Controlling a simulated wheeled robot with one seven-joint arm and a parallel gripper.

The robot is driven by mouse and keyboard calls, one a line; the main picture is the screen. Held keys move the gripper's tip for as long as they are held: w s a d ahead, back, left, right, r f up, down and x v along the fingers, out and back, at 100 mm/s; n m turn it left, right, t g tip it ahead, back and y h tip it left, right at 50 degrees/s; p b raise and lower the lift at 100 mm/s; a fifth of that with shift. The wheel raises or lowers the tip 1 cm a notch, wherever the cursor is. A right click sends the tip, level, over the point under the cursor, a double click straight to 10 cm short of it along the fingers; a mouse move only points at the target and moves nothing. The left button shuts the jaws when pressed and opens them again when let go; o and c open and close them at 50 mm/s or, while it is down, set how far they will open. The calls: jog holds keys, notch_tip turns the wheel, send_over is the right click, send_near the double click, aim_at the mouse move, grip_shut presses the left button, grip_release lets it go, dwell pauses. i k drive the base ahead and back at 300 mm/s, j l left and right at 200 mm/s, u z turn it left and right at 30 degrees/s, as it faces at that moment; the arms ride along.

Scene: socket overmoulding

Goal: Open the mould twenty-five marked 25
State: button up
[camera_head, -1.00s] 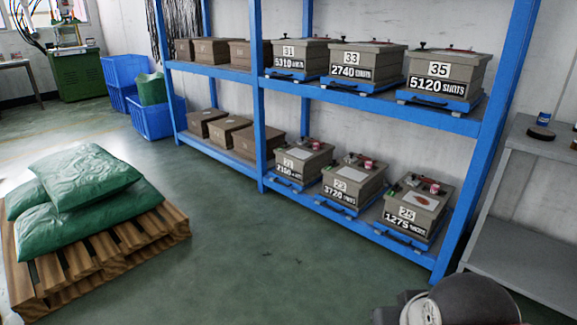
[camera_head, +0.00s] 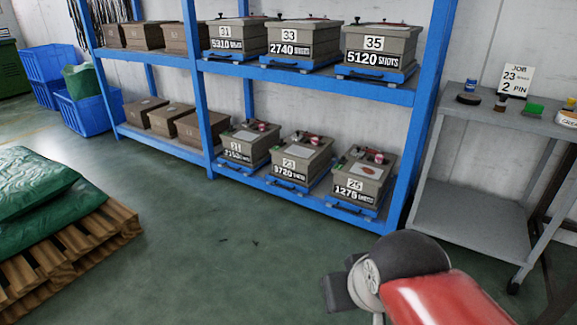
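The mould marked 25 (camera_head: 361,181) is a grey-brown box at the right end of the blue rack's lower shelf. Its front plate reads 1275 shots, and its top carries a reddish-brown patch and small red and green fittings. It sits on a blue base with a dark handle. It looks closed. My red and dark grey arm shows at the bottom right, in front of the rack and apart from the mould. My gripper's fingers cannot be made out.
Moulds 21 (camera_head: 247,143) and 23 (camera_head: 300,160) stand left of 25. Moulds 31, 33 and 35 (camera_head: 376,50) sit above. A grey wheeled table (camera_head: 470,215) with a job card (camera_head: 515,80) stands right.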

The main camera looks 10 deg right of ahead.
aim_at(363, 185)
jog(key=i+l+z, duration=0.1)
jog(key=z, duration=0.3)
jog(key=i+z, duration=0.1)
jog(key=z, duration=0.3)
jog(key=i+z, duration=0.15)
jog(key=z, duration=0.25)
jog(key=i, duration=1.2)
